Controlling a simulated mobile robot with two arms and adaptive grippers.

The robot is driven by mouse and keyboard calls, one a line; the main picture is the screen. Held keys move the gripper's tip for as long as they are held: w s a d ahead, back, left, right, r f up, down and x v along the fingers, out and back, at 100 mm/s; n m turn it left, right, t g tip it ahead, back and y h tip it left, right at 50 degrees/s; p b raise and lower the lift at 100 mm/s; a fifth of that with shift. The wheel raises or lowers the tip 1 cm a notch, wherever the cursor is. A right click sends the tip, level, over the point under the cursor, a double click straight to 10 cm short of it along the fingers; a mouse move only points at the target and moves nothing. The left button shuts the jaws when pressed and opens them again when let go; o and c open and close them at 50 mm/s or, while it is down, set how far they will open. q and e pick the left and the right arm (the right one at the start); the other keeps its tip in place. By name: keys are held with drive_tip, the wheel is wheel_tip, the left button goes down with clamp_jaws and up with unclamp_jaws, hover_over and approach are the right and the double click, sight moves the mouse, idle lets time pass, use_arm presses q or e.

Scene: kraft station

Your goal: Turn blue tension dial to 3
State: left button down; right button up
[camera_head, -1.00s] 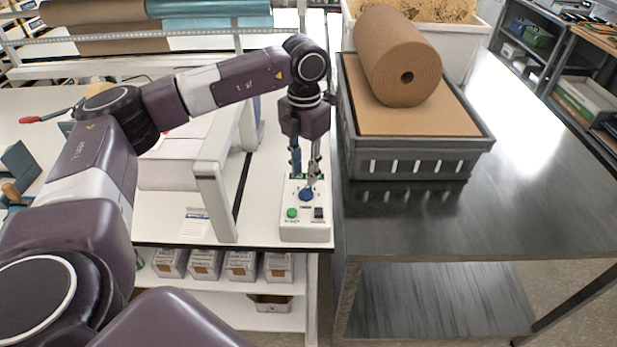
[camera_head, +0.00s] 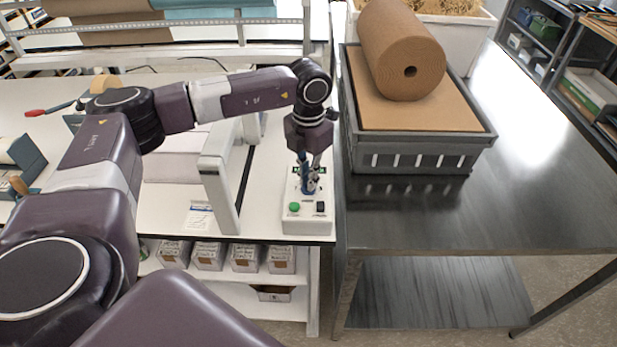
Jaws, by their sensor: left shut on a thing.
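The white control box (camera_head: 304,226) stands near the front right corner of the white table. It carries a green button (camera_head: 294,207) and a black switch (camera_head: 320,207) at its front. The blue tension dial (camera_head: 308,188) sits behind them and is mostly hidden by my left gripper (camera_head: 309,186). The gripper points down from above and is shut on the dial. The dial's markings and pointer are too small and too covered to read. My right gripper is not in view.
A white frame post (camera_head: 221,190) stands left of the box. To the right, a metal table (camera_head: 440,215) holds a grey crate (camera_head: 415,160) with a brown paper roll (camera_head: 400,50) on top. Boxes (camera_head: 208,256) sit on a shelf below.

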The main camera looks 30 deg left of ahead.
use_arm(q)
drive_tip(key=shift+n+b, duration=0.6)
drive_tip(key=shift+n, duration=0.1)
drive_tip(key=n+b, duration=0.1)
drive_tip(key=n, duration=0.2)
drive_tip(key=shift+b, duration=0.35)
drive_tip(key=shift+r+n+b, duration=0.1)
drive_tip(key=shift+n+b, duration=0.5)
drive_tip(key=shift+n, duration=1.1)
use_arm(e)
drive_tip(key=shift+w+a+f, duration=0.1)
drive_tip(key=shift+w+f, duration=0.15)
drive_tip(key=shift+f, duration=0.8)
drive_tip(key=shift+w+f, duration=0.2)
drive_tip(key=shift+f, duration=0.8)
use_arm(q)
drive_tip(key=c, duration=2)
unclamp_jaws()
drive_tip(key=shift+c, duration=0.2)
